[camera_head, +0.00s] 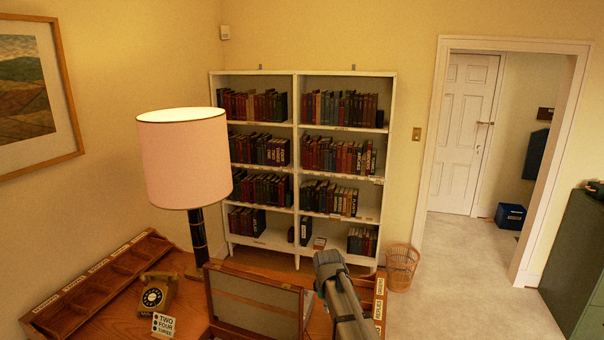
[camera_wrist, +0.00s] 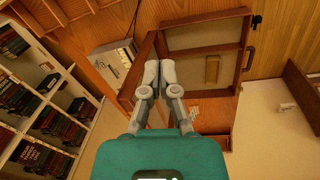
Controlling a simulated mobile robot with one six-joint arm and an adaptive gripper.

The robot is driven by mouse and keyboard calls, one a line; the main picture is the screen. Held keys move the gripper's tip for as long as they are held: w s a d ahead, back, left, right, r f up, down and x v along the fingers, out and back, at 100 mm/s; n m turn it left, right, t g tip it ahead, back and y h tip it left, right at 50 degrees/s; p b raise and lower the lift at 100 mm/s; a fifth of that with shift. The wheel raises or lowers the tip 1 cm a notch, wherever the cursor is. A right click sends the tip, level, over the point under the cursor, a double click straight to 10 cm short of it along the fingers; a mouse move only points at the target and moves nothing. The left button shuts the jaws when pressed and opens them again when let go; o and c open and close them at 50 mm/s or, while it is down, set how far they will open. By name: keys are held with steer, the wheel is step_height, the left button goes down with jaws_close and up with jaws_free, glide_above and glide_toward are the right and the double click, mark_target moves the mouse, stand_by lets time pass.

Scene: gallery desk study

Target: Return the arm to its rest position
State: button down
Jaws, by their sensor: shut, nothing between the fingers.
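My gripper (camera_wrist: 159,76) shows in the wrist view with its two grey fingertips together and nothing between them. It is shut and empty, in front of an open wooden case (camera_wrist: 205,21) on the desk. In the head view my grey arm rises from the bottom edge, just right of the case (camera_head: 255,297), whose lid stands up. My fingertips cannot be made out clearly in the head view.
The wooden desk (camera_head: 100,318) holds a lamp (camera_head: 184,160), a telephone (camera_head: 155,294) and a number card (camera_head: 164,324). A white bookcase (camera_head: 293,140) stands behind, with a wicker basket (camera_head: 402,268) beside it. Clear floor (camera_head: 450,290) lies right, before a green cabinet (camera_head: 580,260).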

steer(key=s+d+m, duration=0.5)
steer(key=s+m, duration=0.1)
steer(key=s, duration=0.3)
steer(key=s+d+m, duration=0.4)
steer(key=s+m, duration=0.2)
steer(key=s, duration=0.4)
step_height(320, 180, down, 21)
steer(key=s+g+b, duration=0.1)
steer(key=s+b, duration=0.1)
steer(key=b, duration=1.9)
steer(key=shift+y, duration=0.3)
steer(key=shift+s+d, duration=0.1)
